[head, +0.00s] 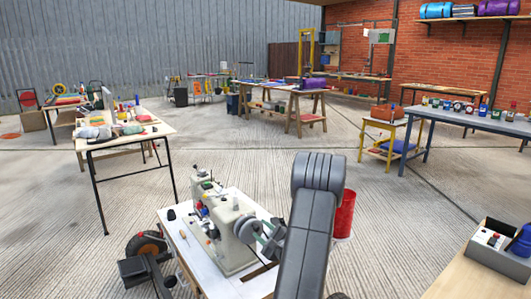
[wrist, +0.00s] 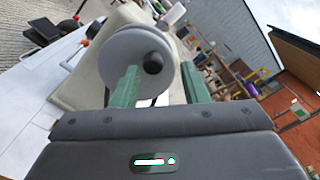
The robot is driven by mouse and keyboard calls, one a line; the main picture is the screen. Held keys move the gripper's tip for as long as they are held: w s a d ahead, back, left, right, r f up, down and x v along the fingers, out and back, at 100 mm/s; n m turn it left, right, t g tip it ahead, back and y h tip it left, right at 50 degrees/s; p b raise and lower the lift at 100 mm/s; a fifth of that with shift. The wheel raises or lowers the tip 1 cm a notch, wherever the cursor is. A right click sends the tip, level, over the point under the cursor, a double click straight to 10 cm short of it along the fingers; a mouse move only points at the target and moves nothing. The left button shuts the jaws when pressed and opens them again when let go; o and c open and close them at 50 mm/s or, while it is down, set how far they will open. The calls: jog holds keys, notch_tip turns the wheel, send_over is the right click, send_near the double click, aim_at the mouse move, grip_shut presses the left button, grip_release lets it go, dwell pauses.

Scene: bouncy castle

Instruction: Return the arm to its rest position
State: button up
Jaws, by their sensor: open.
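My gripper (wrist: 160,86) is open, its two green fingers apart in the wrist view. A pale round handwheel (wrist: 128,58) with a dark hub shows just past and between the fingertips; I cannot tell whether they touch it. The wheel is on the end of a cream sewing machine (head: 232,232), which stands on a white-topped table (head: 189,244). In the head view my gripper (head: 262,232) is at the machine's right side, and my grey arm reaches up from the bottom edge, hiding part of the table.
A red bin (head: 344,215) stands just right of my arm. A wooden bench with a control box (head: 499,254) is at the lower right. A cluttered table (head: 120,139) stands at left and a blue table (head: 470,116) at right. Concrete floor between them is open.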

jog(key=shift+w+d+f+m+p, duration=0.1)
jog(key=shift+w+d+m+p, duration=0.15)
jog(key=shift+m+p, duration=1.4)
jog(key=shift+w+d+f+m+p, duration=0.15)
jog(key=shift+m+p, duration=0.5)
jog(key=shift+p, duration=1.95)
jog(key=m+p, duration=0.2)
jog(key=p, duration=0.3)
jog(key=shift+w+d+f+m, duration=0.1)
jog(key=shift+d+f+m, duration=0.2)
jog(key=shift+m, duration=0.1)
jog(key=shift+b+v, duration=0.5)
jog(key=shift+v, duration=2.05)
jog(key=shift+w+f, duration=0.1)
jog(key=shift+f, duration=0.1)
